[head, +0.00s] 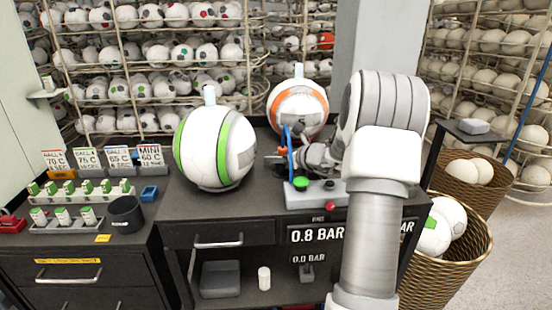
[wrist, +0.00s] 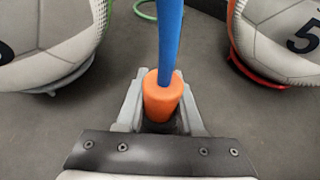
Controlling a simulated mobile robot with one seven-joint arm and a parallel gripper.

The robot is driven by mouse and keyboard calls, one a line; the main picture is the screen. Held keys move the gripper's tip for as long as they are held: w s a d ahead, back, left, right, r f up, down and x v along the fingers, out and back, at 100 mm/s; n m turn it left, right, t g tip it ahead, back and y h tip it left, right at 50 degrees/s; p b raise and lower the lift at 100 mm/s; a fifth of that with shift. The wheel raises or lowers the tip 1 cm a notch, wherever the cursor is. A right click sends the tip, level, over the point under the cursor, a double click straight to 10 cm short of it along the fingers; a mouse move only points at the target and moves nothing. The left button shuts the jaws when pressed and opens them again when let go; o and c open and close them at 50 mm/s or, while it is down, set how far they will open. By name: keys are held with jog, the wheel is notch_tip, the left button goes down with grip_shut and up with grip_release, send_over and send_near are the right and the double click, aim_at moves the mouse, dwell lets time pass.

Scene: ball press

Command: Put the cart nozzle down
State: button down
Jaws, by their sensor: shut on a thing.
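The cart nozzle (wrist: 162,98) is an orange piece on the end of a blue hose (wrist: 171,35). My gripper (wrist: 160,112) is shut on it, with one grey finger on each side. In the head view the orange nozzle (head: 276,153) and the blue hose (head: 291,150) show at the left end of my gripper (head: 284,155), above the cart top between two balls. The nozzle's lower end is hidden in the wrist view. My arm hides the right part of the cart top.
A green-striped ball (head: 220,150) and an orange-striped ball (head: 298,107) sit on ring stands on the dark bench (head: 190,212). A grey box with a green button (head: 301,183) stands in front. A black cup (head: 126,213) is at left. Wicker baskets (head: 462,262) stand at right.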

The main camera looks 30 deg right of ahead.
jog(key=shift+f, duration=0.1)
jog(key=c, duration=0.5)
grip_release()
jog(key=shift+c, duration=0.2)
jog(key=shift+r, duration=0.2)
jog(key=v, duration=1.2)
jog(key=shift+p, duration=0.3)
